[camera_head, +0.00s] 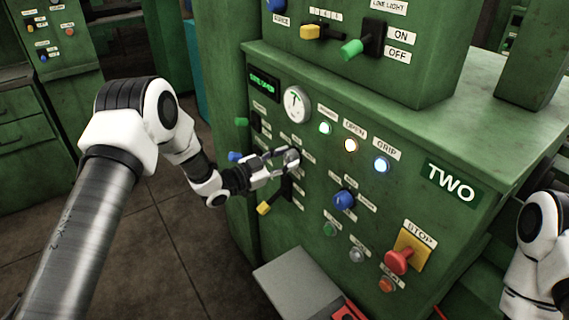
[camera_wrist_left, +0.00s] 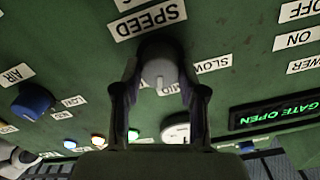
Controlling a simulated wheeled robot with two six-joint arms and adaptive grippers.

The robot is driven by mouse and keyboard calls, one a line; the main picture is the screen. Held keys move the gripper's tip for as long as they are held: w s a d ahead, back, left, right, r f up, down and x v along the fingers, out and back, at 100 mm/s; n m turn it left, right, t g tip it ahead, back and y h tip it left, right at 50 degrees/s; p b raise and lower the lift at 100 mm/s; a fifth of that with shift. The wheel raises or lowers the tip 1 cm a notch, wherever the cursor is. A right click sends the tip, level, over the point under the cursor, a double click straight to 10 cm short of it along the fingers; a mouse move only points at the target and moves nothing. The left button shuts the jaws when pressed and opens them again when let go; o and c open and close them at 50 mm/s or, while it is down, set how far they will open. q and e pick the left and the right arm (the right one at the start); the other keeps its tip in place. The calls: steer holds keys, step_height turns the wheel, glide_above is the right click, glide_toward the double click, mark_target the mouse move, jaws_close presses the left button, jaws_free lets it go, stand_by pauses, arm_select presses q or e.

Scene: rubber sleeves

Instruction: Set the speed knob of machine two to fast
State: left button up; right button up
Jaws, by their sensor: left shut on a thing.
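Machine two is the green panel with the "TWO" plate (camera_head: 451,182). Its grey speed knob (camera_wrist_left: 159,73) sits under the "SPEED" label (camera_wrist_left: 147,19) in the left wrist view, with a "SLOW" label (camera_wrist_left: 212,64) to its right there. A pale pointer mark shows on the knob's face; its exact setting is hard to read. My left gripper (camera_head: 284,161) is at the panel, its fingers on both sides of the knob and shut on it. The fingers hide part of the knob in the head view. The "fast" label is not readable. My right gripper is out of view.
A round dial (camera_head: 296,104) and a green display (camera_head: 264,85) are above the knob. A blue knob (camera_head: 343,200), lit buttons and a red stop button (camera_head: 399,261) are to the right. A yellow-handled lever (camera_head: 264,208) is just below my gripper.

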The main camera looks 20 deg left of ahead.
arm_select(q)
steer(key=m+b, duration=0.2)
steer(key=m, duration=0.2)
steer(key=shift+f+b, duration=0.15)
steer(key=shift+b, duration=0.2)
steer(key=shift+m+b, duration=0.55)
steer(key=shift+m, duration=0.35)
steer(key=o, duration=1.1)
steer(key=shift+d, duration=0.15)
steer(key=shift+o, duration=0.2)
steer(key=v, duration=1.2)
